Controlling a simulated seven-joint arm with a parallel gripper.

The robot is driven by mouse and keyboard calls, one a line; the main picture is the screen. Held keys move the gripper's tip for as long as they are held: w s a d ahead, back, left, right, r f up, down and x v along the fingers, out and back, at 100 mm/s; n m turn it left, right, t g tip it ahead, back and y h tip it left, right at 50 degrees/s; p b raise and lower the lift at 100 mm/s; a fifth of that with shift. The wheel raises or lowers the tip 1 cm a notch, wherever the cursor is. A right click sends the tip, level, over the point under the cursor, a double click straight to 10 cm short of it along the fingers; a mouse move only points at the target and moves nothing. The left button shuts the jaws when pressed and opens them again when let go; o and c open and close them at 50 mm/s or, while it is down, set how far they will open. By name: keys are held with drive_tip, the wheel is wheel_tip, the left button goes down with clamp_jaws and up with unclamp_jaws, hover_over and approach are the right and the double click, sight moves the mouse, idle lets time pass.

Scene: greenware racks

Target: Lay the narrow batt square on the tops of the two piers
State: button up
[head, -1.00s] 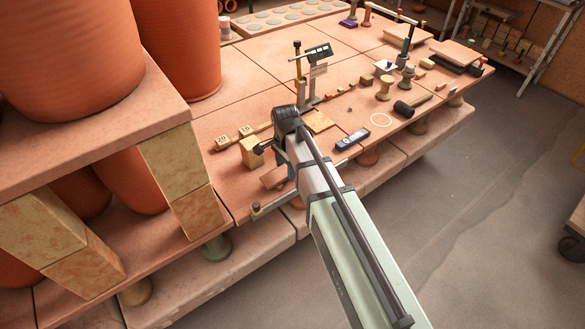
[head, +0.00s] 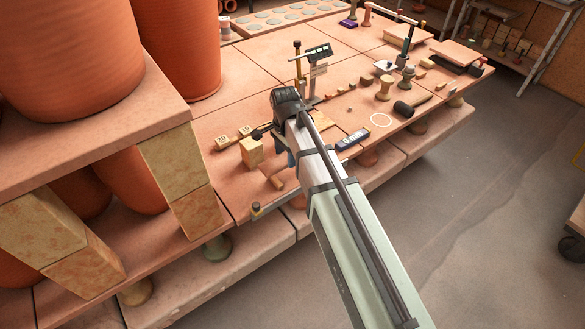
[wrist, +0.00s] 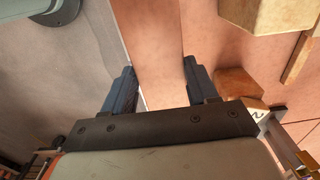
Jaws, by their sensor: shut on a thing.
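My gripper (head: 289,160) is low over the near part of the shelf. In the wrist view its dark blue fingers (wrist: 158,68) stand on either side of a narrow, flat, pinkish batt (wrist: 150,35) and are shut on it. The batt runs away from the hand, past the top of the picture. A cream block (head: 251,153), which looks like one pier, stands left of my gripper. It also shows at the top right of the wrist view (wrist: 255,12). A smaller tan piece (head: 277,183) shows below it; I cannot tell whether it is a pier. The fingertips are mostly hidden in the head view.
Numbered wooden blocks (head: 222,142) lie left of the cream block. A dark, labelled bar-shaped tool (head: 352,139) lies right of my arm. A gauge stand (head: 316,70) rises behind. Large terracotta pots (head: 70,50) fill the left. Bare shelf (head: 225,185) shows at the near left.

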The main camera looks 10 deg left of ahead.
drive_tip(key=shift+a+r, duration=0.15)
drive_tip(key=shift+a, duration=0.1)
drive_tip(key=w+a+r, duration=0.8)
drive_tip(key=shift+w+a+r, duration=0.15)
drive_tip(key=shift+w+r, duration=0.05)
drive_tip(key=shift+w, duration=0.2)
drive_tip(key=shift+f, duration=0.1)
drive_tip(key=shift+f, duration=2.8)
drive_tip(key=shift+f, duration=0.65)
idle(0.6)
